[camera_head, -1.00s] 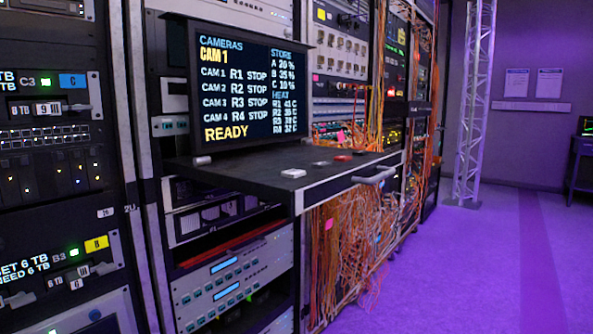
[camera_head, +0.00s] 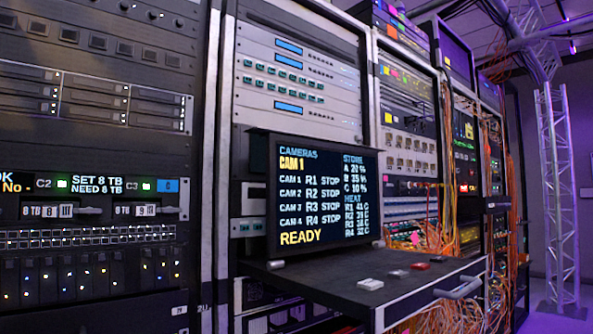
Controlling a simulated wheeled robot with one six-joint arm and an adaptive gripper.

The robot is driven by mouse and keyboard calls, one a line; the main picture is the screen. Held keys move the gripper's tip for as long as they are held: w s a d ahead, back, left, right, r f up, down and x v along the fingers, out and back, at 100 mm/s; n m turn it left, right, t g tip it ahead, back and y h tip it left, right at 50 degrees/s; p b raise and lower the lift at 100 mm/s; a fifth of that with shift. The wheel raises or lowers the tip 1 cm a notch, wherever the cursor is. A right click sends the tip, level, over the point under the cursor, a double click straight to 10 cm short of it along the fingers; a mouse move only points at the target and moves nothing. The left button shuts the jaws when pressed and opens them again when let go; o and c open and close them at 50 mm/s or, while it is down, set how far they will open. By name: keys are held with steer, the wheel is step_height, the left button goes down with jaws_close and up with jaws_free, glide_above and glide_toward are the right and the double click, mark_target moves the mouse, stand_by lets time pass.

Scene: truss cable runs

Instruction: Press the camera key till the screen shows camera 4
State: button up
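The screen (camera_head: 325,195) stands upright at the back of a pulled-out shelf in the rack. It reads "CAMERAS", "CAM 1" in yellow, CAM 1 to CAM 4 each with STOP, and "READY". Several small keys lie on the shelf in front of it: a pale key (camera_head: 370,284) nearest, another pale key (camera_head: 398,273), a red key (camera_head: 420,266) and a further key (camera_head: 438,259). I cannot read any labels on them, so I cannot tell which is the camera key. My gripper is not in view.
The dark shelf (camera_head: 335,290) juts out from the rack, with a handle (camera_head: 458,288) on its front. Orange cables (camera_head: 497,290) hang at the right. A drive rack (camera_head: 95,150) fills the left. A truss column (camera_head: 557,190) stands far right.

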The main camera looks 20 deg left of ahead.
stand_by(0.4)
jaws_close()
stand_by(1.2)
